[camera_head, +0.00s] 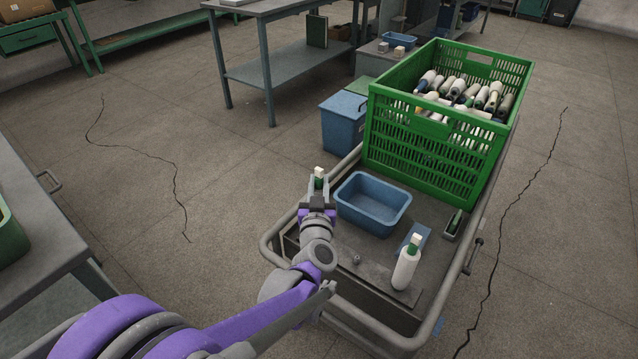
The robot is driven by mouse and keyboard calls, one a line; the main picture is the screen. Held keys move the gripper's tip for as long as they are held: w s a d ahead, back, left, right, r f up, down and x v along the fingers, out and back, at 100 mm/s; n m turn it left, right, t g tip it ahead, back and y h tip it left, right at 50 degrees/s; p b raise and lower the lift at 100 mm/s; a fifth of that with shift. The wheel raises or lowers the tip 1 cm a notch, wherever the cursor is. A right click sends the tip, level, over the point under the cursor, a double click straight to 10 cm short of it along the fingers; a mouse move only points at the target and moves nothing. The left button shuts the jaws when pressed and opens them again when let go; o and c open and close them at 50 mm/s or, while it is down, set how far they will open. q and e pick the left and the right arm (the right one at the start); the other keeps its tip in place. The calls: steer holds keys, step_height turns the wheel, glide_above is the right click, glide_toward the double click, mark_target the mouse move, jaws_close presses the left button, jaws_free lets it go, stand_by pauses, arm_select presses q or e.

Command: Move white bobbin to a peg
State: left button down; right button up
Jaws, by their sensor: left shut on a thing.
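My left gripper (318,192) is over the left edge of the grey cart. It is shut on a bobbin (319,172), whose white tip and green neck show above the fingers; my gripper hides the rest of it. Another white bobbin (406,267) with a green neck and white tip stands upright on a dark plate (378,284) on the cart. A small grey knob-like piece (356,259), perhaps a peg, shows on the plate between my arm and the standing bobbin. My right gripper is not in view.
A blue bin (373,203), seemingly empty, sits just right of my gripper. A tall green crate (432,150) with several bobbins stands at the cart's far end. A tube rail (392,342) borders the cart. A blue box (342,126) stands beyond it on the left.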

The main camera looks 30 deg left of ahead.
arm_select(q)
steer(key=shift+f+b, duration=1)
steer(key=shift+f, duration=0.25)
steer(key=shift+f+b, duration=0.85)
steer(key=shift+f, duration=0.7)
stand_by(0.4)
steer(key=c, duration=0.6)
jaws_free()
